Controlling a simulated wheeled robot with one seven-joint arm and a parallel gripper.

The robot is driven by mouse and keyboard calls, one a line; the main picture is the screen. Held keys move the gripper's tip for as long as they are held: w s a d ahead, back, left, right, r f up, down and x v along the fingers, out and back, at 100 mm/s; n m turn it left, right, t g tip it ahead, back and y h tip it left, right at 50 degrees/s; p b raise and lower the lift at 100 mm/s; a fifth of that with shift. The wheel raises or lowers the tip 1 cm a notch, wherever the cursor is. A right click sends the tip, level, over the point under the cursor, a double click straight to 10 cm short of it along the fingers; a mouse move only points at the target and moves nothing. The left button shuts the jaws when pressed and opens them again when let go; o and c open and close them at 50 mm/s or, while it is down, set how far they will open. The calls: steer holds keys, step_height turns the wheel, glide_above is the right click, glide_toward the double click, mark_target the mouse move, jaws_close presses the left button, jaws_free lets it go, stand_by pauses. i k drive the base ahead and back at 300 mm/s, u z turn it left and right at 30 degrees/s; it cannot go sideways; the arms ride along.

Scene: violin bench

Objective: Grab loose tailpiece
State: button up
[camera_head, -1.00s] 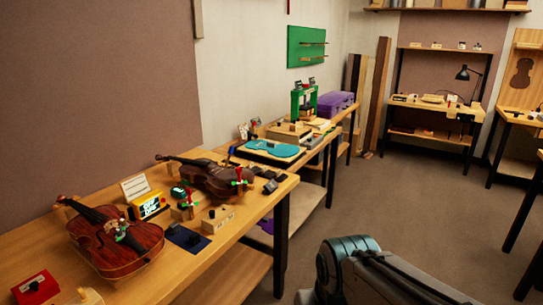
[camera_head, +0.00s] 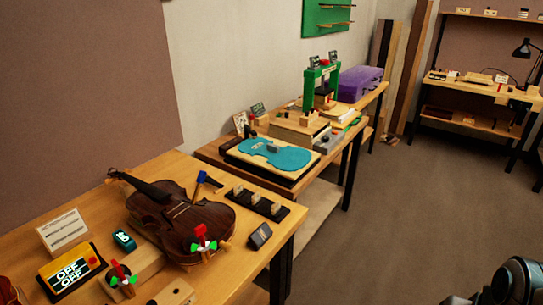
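I cannot pick out a loose tailpiece for certain in this view. A brown violin (camera_head: 180,218) lies on the near bench (camera_head: 85,205), its neck pointing to the back left. A small dark block (camera_head: 260,236) lies on the bench to the right of the violin; its kind is unclear. Part of another violin (camera_head: 8,290) is cut off at the left edge. My gripper is not in view; only part of my arm shows at the bottom right.
A black rack with pale pieces (camera_head: 258,203) sits near the bench's right edge. A yellow OFF display (camera_head: 70,272), a card and red-and-green clamps (camera_head: 203,240) crowd the front. A teal violin-shaped plate (camera_head: 275,153) lies on the farther bench. The floor at right is open.

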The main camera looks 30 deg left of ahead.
mark_target(209, 180)
steer(key=u, duration=0.35)
steer(key=i, duration=1.1)
steer(key=u, duration=1.45)
steer(key=i, duration=0.55)
steer(key=u, duration=0.55)
